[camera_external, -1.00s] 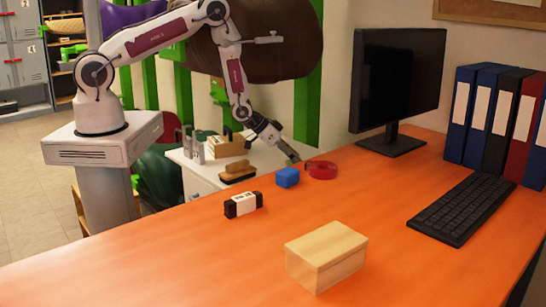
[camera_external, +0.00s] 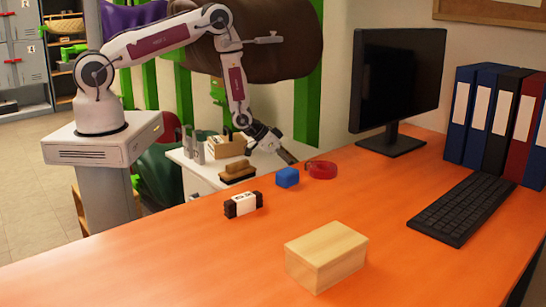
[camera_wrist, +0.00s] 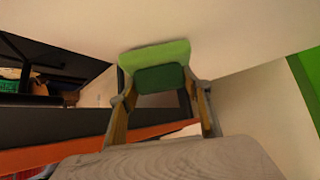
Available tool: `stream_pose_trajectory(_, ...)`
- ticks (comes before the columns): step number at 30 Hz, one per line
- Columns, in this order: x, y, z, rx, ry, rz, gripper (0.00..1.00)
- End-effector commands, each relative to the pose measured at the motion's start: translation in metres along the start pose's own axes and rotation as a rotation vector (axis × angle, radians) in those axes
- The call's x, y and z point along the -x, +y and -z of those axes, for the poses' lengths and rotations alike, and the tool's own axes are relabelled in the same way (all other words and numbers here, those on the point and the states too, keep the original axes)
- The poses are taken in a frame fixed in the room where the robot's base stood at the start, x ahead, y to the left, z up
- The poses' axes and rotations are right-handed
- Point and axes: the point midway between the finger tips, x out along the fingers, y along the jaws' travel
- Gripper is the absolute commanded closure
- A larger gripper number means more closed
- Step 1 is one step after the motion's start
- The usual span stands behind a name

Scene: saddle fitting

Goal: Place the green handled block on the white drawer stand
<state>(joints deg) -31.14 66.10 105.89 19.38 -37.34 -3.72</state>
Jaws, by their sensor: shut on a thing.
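My gripper (camera_wrist: 162,104) is shut on the green handled block (camera_wrist: 155,54), which sits between the two fingertips in the wrist view. The block shows a light green part and a darker green part. In the external view my gripper (camera_external: 285,153) points down and right, beside the white drawer stand (camera_external: 201,184), near the far edge of the orange desk. The block cannot be made out clearly there. The stand is behind the desk, with its white top partly covered by other things.
On the stand are a wooden holder (camera_external: 229,146), a brown brush (camera_external: 238,172) and grey metal cylinders (camera_external: 198,153). A wooden box (camera_external: 326,256) stands at the front.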

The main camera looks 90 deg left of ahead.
Motion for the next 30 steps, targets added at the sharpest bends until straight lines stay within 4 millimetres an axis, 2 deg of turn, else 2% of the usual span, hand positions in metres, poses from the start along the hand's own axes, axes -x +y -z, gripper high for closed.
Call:
stream_pose_trajectory(10, -0.0034, -0.0001, -0.0029, 0.000, 0.001, 0.000, 0.78)
stream_pose_trajectory(11, -0.0033, 0.0000, -0.0032, 0.000, 0.001, 0.000, 0.50)
stream_pose_trajectory(12, -0.0033, 0.0000, -0.0031, 0.000, 0.001, 0.000, 0.39)
stream_pose_trajectory(13, -0.0033, 0.0000, -0.0031, 0.000, 0.001, 0.000, 0.35)
stream_pose_trajectory(30, 0.0008, -0.0002, 0.0015, 0.000, 0.001, 0.000, 0.35)
